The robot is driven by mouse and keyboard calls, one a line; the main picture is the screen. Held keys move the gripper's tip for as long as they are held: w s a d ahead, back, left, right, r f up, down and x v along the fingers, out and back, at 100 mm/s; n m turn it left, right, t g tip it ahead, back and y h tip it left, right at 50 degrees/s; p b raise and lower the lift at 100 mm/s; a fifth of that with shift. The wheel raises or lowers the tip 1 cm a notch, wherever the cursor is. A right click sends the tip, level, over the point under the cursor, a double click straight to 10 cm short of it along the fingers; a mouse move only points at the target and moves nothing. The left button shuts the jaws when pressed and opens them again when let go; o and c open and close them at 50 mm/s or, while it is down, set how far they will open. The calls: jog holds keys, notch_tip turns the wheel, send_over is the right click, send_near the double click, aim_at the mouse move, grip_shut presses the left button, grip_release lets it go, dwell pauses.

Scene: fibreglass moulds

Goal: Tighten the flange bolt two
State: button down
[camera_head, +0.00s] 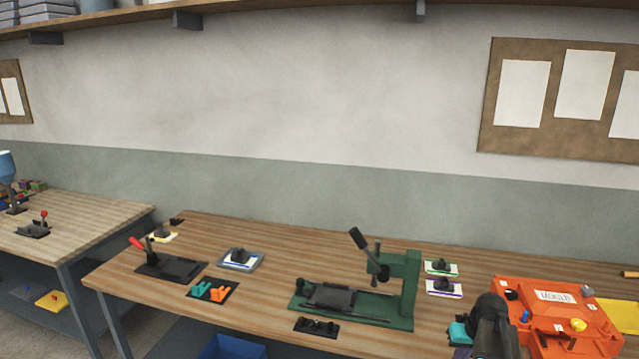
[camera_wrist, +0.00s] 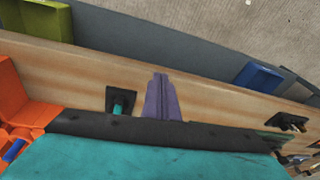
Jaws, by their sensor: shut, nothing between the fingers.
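The orange mould (camera_head: 548,287) with a white label sits at the right end of the workbench. It carries a blue peg (camera_head: 525,317), a yellow knob (camera_head: 578,325) and several small dark fittings. I cannot tell which fitting is flange bolt two. In the wrist view the mould's orange side (camera_wrist: 25,95) shows at the left edge. My gripper (camera_wrist: 161,77) has its purple-grey fingers together, with nothing between them, over the wooden bench. In the head view my dark arm stands in front of the mould's left side and hides part of it.
A green lever press (camera_head: 405,290) stands left of the mould. Two small trays (camera_head: 444,287) lie between them. A toggle clamp (camera_head: 170,262), a grey tray (camera_head: 240,262) and a pad with teal and orange pieces (camera_head: 212,290) lie further left. A blue bin (camera_wrist: 258,78) is below the bench.

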jog(key=s+a+f+n+g+b, duration=0.15)
jog(key=s+a+f, duration=0.35)
jog(key=a+f, duration=0.5)
jog(key=s+a+f+g, duration=0.2)
jog(key=s+a+f, duration=0.35)
jog(key=a, duration=0.85)
jog(key=s+a+f+g+b, duration=0.1)
jog(key=s+f+b, duration=0.3)
jog(key=s+f, duration=0.8)
jog(key=s+a+f+g+b, duration=0.2)
jog(key=s+f+g+b, duration=0.2)
jog(key=s+f, duration=0.8)
jog(key=shift+s+f+n+h, duration=0.3)
jog(key=shift+f+n, duration=0.05)
jog(key=shift+f, duration=0.15)
